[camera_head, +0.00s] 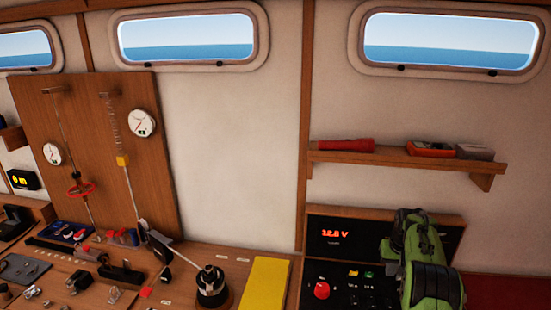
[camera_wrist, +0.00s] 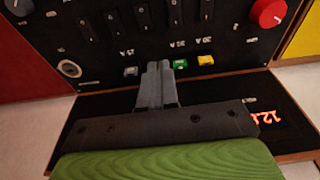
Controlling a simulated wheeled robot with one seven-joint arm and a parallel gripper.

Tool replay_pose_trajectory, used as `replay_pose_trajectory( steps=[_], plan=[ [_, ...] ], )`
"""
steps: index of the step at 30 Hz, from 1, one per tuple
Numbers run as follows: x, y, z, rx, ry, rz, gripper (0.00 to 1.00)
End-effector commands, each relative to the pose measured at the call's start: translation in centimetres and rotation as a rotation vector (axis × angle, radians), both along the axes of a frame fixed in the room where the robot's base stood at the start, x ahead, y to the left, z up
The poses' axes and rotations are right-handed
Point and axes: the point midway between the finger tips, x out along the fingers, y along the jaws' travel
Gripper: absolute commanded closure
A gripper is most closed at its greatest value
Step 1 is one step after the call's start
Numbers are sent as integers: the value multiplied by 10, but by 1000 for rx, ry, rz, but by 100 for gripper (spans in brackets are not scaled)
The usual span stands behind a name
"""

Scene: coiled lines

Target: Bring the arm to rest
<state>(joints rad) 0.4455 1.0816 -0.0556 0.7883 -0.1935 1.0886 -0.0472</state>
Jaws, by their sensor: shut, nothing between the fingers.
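My gripper (camera_wrist: 158,78) shows in the wrist view with its two grey fingers together and nothing between them. I cannot tell whether the fingertips touch the panel. In the head view my green arm (camera_head: 430,265) is folded at the lower right, in front of the panel's right part. The fingertips cannot be made out there.
The panel has a red knob (camera_head: 322,290) and a lit voltage display (camera_head: 335,233). A shelf (camera_head: 400,158) holds a red torch (camera_head: 345,145) above.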

Motion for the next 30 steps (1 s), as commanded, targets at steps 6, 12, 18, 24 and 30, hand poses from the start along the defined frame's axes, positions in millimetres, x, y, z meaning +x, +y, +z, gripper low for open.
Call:
replay_pose_trajectory(
  steps=[6, 12, 18, 24, 30],
  plan=[
    [-30, 70, 107, -12, -72, 43, 100],
    [-93, 133, 175, -17, -132, 85, 100],
    [-180, 187, 208, -22, -191, 132, 100],
    [-277, 225, 202, -29, -251, 184, 100],
    [-354, 242, 168, -35, -299, 227, 100]
  ],
)
